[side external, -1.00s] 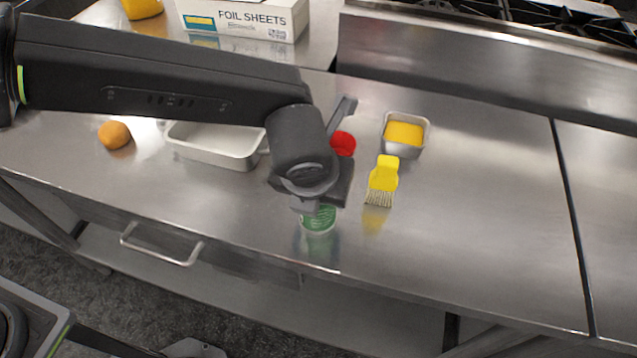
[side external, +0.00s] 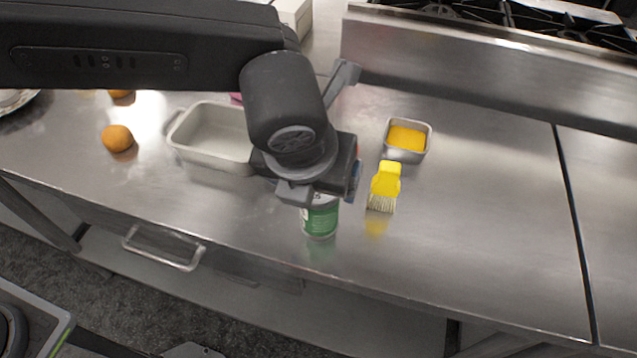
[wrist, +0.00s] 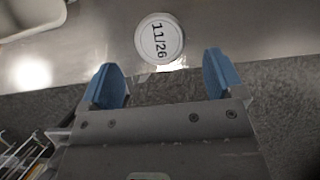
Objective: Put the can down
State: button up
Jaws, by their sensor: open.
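The can (side external: 320,221) is green with a pale label and stands upright on the steel counter near its front edge. In the wrist view its round white lid (wrist: 159,39), marked "11/26", lies beyond the fingertips, with a gap between them and it. My gripper (wrist: 163,76) is open and empty, its two blue pads spread apart. In the side view my gripper (side external: 335,190) is above the can, and my wrist hides the can's top and part of the scene behind.
A yellow brush (side external: 386,182) and a small tin of yellow stuff (side external: 407,139) are to the right. A white tray (side external: 212,138) and an orange fruit (side external: 117,138) are to the left. The counter is clear at far right.

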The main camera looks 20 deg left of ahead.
jog(key=shift+v, duration=2.1)
jog(key=a+r+n, duration=0.3)
jog(key=a+n, duration=0.6)
jog(key=a, duration=0.2)
jog(key=a+r+n, duration=0.3)
jog(key=a+n, duration=0.5)
jog(key=a, duration=0.3)
jog(key=s+a+f+n, duration=0.2)
jog(key=s+a+n, duration=0.3)
jog(key=n, duration=0.4)
jog(key=s+a+f+n+t, duration=0.1)
jog(key=s+a+f+n, duration=0.1)
jog(key=s+a+n, duration=0.3)
jog(key=a+n, duration=0.3)
jog(key=n, duration=0.2)
jog(key=shift+s+f, duration=0.4)
